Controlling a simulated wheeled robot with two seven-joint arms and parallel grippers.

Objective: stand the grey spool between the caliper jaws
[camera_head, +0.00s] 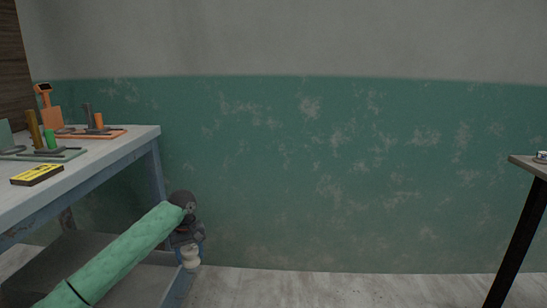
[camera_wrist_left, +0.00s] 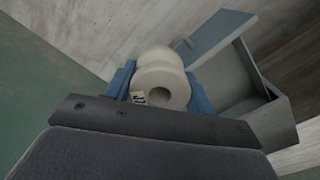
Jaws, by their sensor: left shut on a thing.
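My left gripper (camera_head: 189,245) hangs low beside the workbench, shut on a pale cream-grey spool (camera_head: 191,257). In the left wrist view the spool (camera_wrist_left: 161,80) sits between the blue fingers of the gripper (camera_wrist_left: 160,92), its hollow end facing the camera, with a small label on its side. On the bench at left are two flat fixtures, an orange one (camera_head: 119,133) and a green one (camera_head: 72,156). Upright posts and cylinders stand on them. Caliper jaws are too small to make out surely. My right gripper is out of view.
The workbench top (camera_head: 120,148) ends at its right edge above my left arm. A black and yellow box (camera_head: 37,174) lies near its front. A grey-blue open compartment (camera_wrist_left: 268,121) shows in the left wrist view. Another table (camera_head: 530,163) stands far right; the floor between is clear.

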